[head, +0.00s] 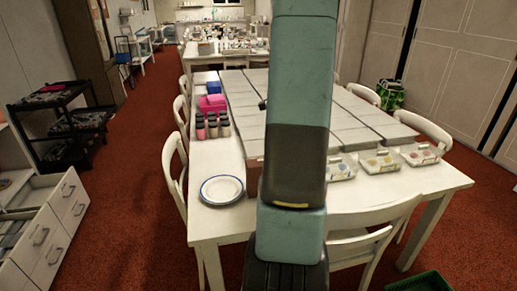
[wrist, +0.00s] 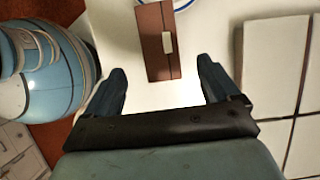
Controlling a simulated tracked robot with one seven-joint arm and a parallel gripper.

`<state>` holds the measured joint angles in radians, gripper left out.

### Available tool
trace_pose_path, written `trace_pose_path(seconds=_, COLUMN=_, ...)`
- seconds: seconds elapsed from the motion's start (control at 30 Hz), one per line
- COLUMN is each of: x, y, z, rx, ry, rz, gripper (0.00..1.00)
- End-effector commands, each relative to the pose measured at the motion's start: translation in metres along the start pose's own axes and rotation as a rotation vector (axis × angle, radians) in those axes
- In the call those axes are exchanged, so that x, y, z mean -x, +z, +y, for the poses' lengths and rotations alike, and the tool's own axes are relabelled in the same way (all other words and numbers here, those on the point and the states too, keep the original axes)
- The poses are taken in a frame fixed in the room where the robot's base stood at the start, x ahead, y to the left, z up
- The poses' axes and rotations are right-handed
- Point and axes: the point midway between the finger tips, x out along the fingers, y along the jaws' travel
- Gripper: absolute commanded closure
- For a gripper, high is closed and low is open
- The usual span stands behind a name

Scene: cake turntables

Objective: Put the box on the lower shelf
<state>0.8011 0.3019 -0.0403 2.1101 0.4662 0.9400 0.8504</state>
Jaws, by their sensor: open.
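In the wrist view a reddish-brown box (wrist: 151,52) with a white label lies on the white table (wrist: 112,20). My gripper (wrist: 161,66) is open. The near end of the box shows between the fingertips, with a gap on both sides; I cannot tell the height difference.
A blue-rimmed plate (head: 222,190) sits on the table, left of my arm. Dark-capped jars (head: 213,127) and a pink box (head: 212,103) stand behind it. Grey slabs (head: 240,115) cover the table's middle. White chairs (head: 173,165) surround it. A white drawer unit (head: 57,225) stands at the left.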

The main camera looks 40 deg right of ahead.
Motion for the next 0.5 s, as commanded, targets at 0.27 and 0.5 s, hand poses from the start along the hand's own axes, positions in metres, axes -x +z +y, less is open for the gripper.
trace_pose_path(seconds=0.27, x=0.028, y=0.074, z=0.02, rx=0.313, ry=-0.01, rz=0.074, gripper=0.11)
trace_pose_path(seconds=0.5, x=0.055, y=0.15, z=0.061, rx=0.704, ry=-0.02, rz=0.165, gripper=0.11)
